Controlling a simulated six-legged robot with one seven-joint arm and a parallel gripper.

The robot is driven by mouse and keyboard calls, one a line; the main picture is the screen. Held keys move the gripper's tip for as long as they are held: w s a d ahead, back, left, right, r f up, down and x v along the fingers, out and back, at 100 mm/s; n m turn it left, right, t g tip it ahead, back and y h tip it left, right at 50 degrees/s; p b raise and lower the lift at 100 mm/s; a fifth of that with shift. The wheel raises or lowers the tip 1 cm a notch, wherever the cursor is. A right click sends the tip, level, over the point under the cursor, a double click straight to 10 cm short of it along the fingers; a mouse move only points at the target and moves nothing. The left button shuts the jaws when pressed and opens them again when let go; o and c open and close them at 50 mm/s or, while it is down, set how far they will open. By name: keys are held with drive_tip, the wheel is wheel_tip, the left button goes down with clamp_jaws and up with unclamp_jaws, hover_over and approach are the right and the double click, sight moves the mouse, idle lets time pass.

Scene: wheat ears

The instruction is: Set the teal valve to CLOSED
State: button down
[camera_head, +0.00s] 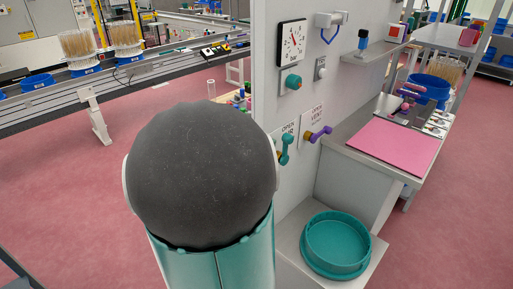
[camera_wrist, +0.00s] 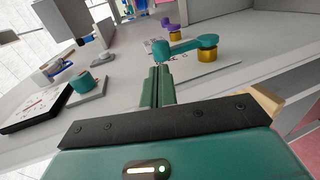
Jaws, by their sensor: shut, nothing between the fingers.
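The teal valve (camera_head: 284,153) is on the grey upright panel, just right of my arm in the head view, with a white label reading OPEN beside it. Its handle hangs roughly down there, partly near my arm's edge. In the wrist view the teal valve (camera_wrist: 187,47) shows a teal lever lying across the picture, with a brass base under its right end. My gripper (camera_wrist: 160,72) is shut and empty, its fingertips right at the lever's left end; I cannot tell whether they touch. My arm hides the gripper in the head view.
A purple valve (camera_head: 318,134) sits close right of the teal one. A gauge (camera_head: 291,43) and teal knob (camera_head: 292,82) are above. A teal round tray (camera_head: 337,244) stands on a ledge below. A pink mat (camera_head: 393,146) lies on the bench at right.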

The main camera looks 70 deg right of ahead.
sight(288, 135)
drive_tip(key=x, duration=0.5)
drive_tip(key=shift+s+d, duration=0.1)
drive_tip(key=shift+d, duration=0.1)
drive_tip(key=shift+d, duration=0.1)
drive_tip(key=shift+s+d+r+t+y, duration=0.2)
drive_tip(key=shift+s+d+t+y, duration=0.1)
drive_tip(key=shift+d+y, duration=0.35)
drive_tip(key=shift+s+d+r+t+y, duration=0.2)
drive_tip(key=shift+s+d+t+y, duration=0.1)
drive_tip(key=shift+d+y, duration=0.4)
drive_tip(key=s+d+f+t+y, duration=0.1)
drive_tip(key=s+d+f+y, duration=0.2)
drive_tip(key=d, duration=0.5)
drive_tip(key=shift+s+d+t+y, duration=0.3)
drive_tip(key=shift+s+t+y, duration=0.1)
drive_tip(key=shift+y, duration=0.35)
drive_tip(key=shift+d+f, duration=0.1)
drive_tip(key=shift+f, duration=0.15)
drive_tip(key=shift+r, duration=0.15)
